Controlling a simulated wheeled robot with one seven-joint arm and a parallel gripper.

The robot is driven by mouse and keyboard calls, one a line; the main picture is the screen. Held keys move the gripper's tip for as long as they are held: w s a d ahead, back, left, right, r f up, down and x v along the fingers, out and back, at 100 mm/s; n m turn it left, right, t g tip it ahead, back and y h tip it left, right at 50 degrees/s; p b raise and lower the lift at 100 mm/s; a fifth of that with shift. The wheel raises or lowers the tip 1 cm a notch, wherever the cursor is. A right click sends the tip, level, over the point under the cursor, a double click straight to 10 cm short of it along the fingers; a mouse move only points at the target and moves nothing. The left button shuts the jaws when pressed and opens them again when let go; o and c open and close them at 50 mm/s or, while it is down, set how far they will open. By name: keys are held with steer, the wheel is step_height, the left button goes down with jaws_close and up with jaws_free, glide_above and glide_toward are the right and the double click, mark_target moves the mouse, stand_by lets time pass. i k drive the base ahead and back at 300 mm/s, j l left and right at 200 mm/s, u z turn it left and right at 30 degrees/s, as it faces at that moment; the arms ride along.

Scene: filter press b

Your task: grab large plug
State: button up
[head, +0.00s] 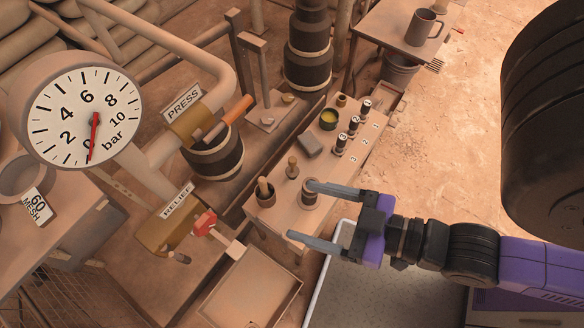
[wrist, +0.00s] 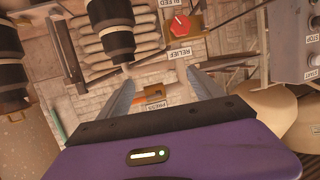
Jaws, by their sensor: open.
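On the narrow bench in the head view stands a small brown knobbed piece (head: 292,168), which may be the plug. Beside it is a wider, short brown cylinder with a dark band (head: 310,195). I cannot tell for certain which one is the large plug. My gripper (head: 300,212) is open and empty, reaching in from the right over the bench's front end. Its upper finger passes at the top of the banded cylinder and partly covers it; the lower finger lies toward the bench's near corner. In the wrist view my gripper (wrist: 161,77) shows nothing between its fingers.
A dark cup with a wooden handle (head: 266,197) stands left of the cylinder. A grey block (head: 310,146), a yellow-filled pot (head: 328,119) and several numbered dark-topped vials (head: 341,142) stand farther back.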

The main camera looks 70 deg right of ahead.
mark_target(292, 172)
steer(key=k, duration=0.35)
steer(key=k+z, duration=0.1)
steer(key=z, duration=0.25)
steer(key=k+z, duration=0.1)
steer(key=z, duration=0.3)
steer(key=k+l+z, duration=0.1)
steer(key=z, duration=0.25)
steer(key=k+j+z, duration=0.25)
steer(key=j, duration=0.25)
steer(key=k+j+z, duration=0.25)
steer(key=j, duration=0.25)
steer(key=i+j, duration=0.2)
steer(key=i, duration=0.1)
